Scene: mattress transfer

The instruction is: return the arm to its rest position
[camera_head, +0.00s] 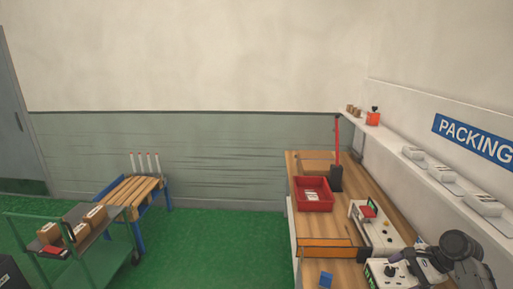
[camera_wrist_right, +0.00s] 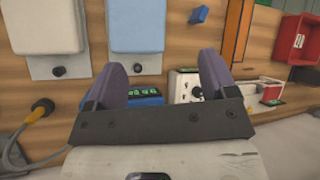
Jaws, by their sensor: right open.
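My right arm comes in at the lower right of the head view. Its gripper (camera_head: 402,267) is over the right-hand part of the wooden workbench (camera_head: 345,185). In the right wrist view the two purple fingers of the right gripper (camera_wrist_right: 162,75) stand well apart with nothing held between them. Beyond them lie a small box with a green display (camera_wrist_right: 146,99) and a white device (camera_wrist_right: 183,85). My left gripper is in neither view.
The bench carries a red bin (camera_head: 313,208), an orange frame (camera_head: 326,243) and a blue block (camera_head: 326,279). A wall shelf (camera_head: 400,145) runs above its right side. A green cart (camera_head: 73,257) stands left.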

